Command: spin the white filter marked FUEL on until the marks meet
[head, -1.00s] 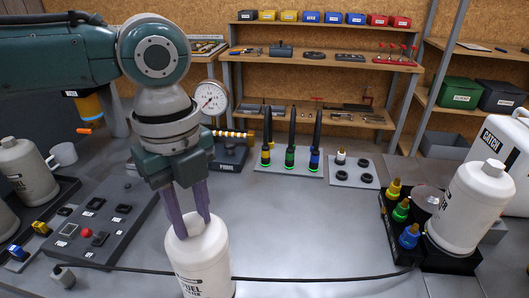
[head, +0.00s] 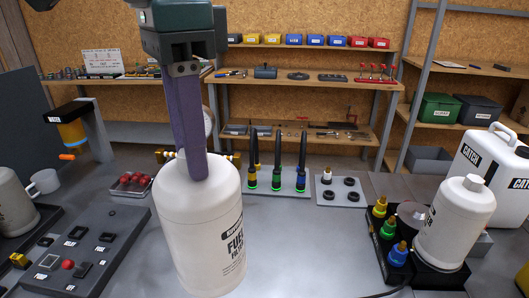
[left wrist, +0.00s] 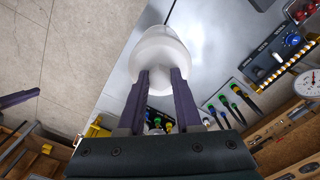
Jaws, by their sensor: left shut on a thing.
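The white filter (head: 203,225) marked FUEL is upright in the left foreground of the head view, its label partly turned to the right. My left gripper (head: 193,170) points down, its purple fingers shut on the filter's narrow top. In the left wrist view the fingers (left wrist: 160,82) clasp the top of the white filter (left wrist: 160,50). The filter's lower end is at the frame's bottom edge, and no alignment marks or mount for it can be made out. A purple finger-like part (left wrist: 18,98) shows at the left of the wrist view; its opening is unclear.
A second white bottle (head: 456,222) stands at right by a black block with coloured fittings (head: 397,254). A white CATCH can (head: 493,165) is behind it. A control panel (head: 85,250) lies at left. The grey bench (head: 320,240) between is largely clear.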

